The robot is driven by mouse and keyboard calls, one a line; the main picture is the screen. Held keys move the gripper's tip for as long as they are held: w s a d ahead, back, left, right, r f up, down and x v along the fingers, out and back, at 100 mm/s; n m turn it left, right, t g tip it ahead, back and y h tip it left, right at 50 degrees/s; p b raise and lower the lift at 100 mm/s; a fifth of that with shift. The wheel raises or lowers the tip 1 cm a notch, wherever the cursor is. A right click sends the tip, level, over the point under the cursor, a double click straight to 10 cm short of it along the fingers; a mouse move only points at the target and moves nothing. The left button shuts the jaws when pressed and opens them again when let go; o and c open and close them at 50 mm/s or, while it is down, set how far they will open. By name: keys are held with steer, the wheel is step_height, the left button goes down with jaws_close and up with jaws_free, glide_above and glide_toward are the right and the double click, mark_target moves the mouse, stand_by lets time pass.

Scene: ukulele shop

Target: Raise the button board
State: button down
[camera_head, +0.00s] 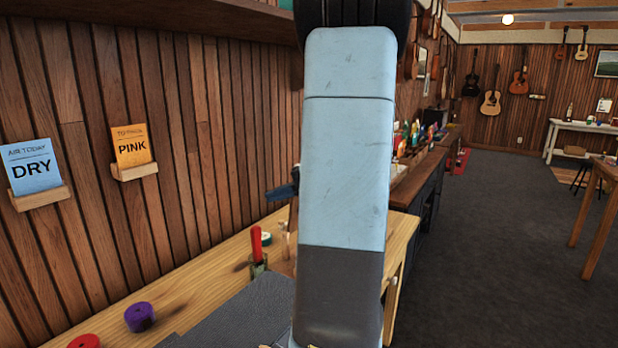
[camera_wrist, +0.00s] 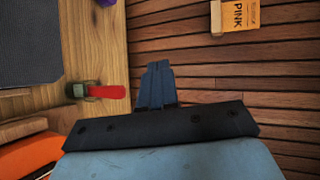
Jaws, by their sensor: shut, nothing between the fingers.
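I cannot make out a button board in either view; my arm hides part of the bench in the head view. My gripper (camera_wrist: 158,70) is shut and empty in the wrist view, its narrow blue fingers together in front of the wood-plank wall. In the head view, what looks like its dark tip sticks out left of my arm. A red-handled clamp (camera_head: 257,245) stands at the bench's edge by the grey mat (camera_head: 237,312). In the wrist view the clamp (camera_wrist: 104,92) lies left of the fingers, apart from them.
The wooden bench (camera_head: 205,272) runs along the wall, with a purple roll (camera_head: 140,317) and a red roll (camera_head: 84,342). A blue DRY card (camera_head: 32,166) and an orange PINK card (camera_head: 132,146) sit on wall ledges. Carpet floor (camera_head: 480,240) is open at right.

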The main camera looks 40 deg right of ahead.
steer(key=s+d+f+m+t+h, duration=0.25)
steer(key=d+t, duration=0.25)
steer(key=d, duration=0.7)
steer(key=s+d+f+m+t+h, duration=0.25)
steer(key=d+m+t, duration=0.2)
steer(key=d, duration=0.75)
steer(key=w+a+r, duration=0.1)
steer(key=w, duration=0.5)
steer(key=w+a+r+n, duration=0.1)
steer(key=w+a+r, duration=0.1)
steer(key=w, duration=0.5)
steer(key=shift+w+a+h, duration=0.15)
steer(key=shift+w+h, duration=0.05)
steer(key=shift+h, duration=0.1)
steer(key=w, duration=0.1)
steer(key=w+a+g, duration=0.1)
steer(key=w, duration=0.1)
steer(key=w+r+g, duration=0.1)
steer(key=w, duration=0.1)
steer(key=shift+a+r+g+h, duration=0.1)
steer(key=shift+a+g+h, duration=0.15)
steer(key=shift+h, duration=0.15)
steer(key=shift+w+a+g, duration=0.1)
steer(key=shift+w+g, duration=0.3)
steer(key=shift+w, duration=0.2)
steer(key=shift+s, duration=0.1)
